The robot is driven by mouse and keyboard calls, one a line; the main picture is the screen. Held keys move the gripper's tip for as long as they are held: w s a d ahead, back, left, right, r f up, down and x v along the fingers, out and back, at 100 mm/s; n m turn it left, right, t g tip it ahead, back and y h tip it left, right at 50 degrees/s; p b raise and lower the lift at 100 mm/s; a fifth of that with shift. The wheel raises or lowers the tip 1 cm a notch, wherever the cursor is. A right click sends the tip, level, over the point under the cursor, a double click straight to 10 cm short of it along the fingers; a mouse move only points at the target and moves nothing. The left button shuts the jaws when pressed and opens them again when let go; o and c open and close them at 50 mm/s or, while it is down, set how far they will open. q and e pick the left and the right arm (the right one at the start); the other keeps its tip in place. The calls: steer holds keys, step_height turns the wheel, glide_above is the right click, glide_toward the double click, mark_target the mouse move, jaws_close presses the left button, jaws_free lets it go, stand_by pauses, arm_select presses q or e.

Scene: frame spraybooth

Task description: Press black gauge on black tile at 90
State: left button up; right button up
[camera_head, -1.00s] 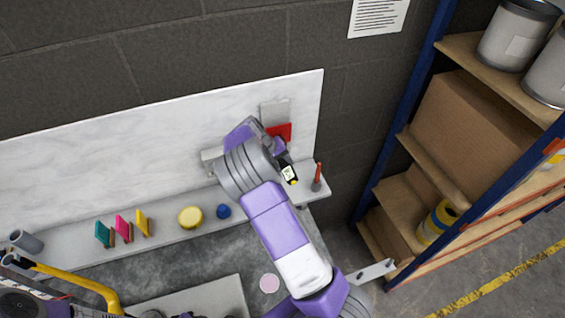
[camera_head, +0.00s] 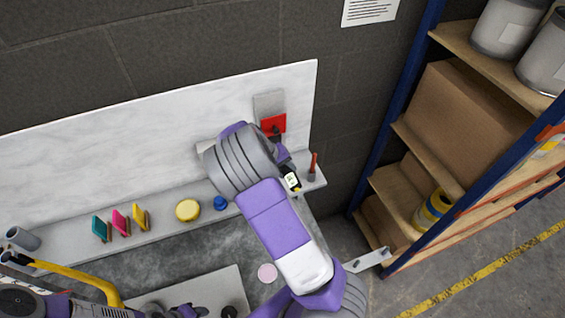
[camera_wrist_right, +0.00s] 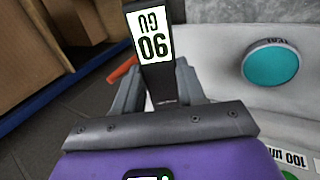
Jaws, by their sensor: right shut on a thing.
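The black gauge (camera_wrist_right: 156,62) is a flat bar with a white label reading 90. It fills the top middle of the right wrist view and also shows in the head view (camera_head: 292,182). My right gripper (camera_wrist_right: 160,88) is shut on it, with a grey finger on each side. In the head view the gripper is mostly behind my own wrist, with the gauge above the right end of the shelf. I cannot make out a black tile in either view. A red tile (camera_head: 273,123) is on a grey plate against the white backboard. My left gripper is not clearly in view.
The shelf (camera_head: 165,235) holds teal, pink and yellow tiles (camera_head: 139,217), a yellow disc (camera_head: 188,210), a blue knob (camera_head: 221,202) and an orange-red tool (camera_head: 313,165). A blue-framed rack (camera_head: 410,120) stands at the right. The right wrist view shows a teal disc (camera_wrist_right: 271,65).

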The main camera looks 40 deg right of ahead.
steer(key=shift+s+a, duration=0.2)
steer(key=shift+s, duration=0.4)
arm_select(q)
steer(key=shift+r, duration=0.1)
steer(key=shift+s, duration=0.1)
stand_by(0.8)
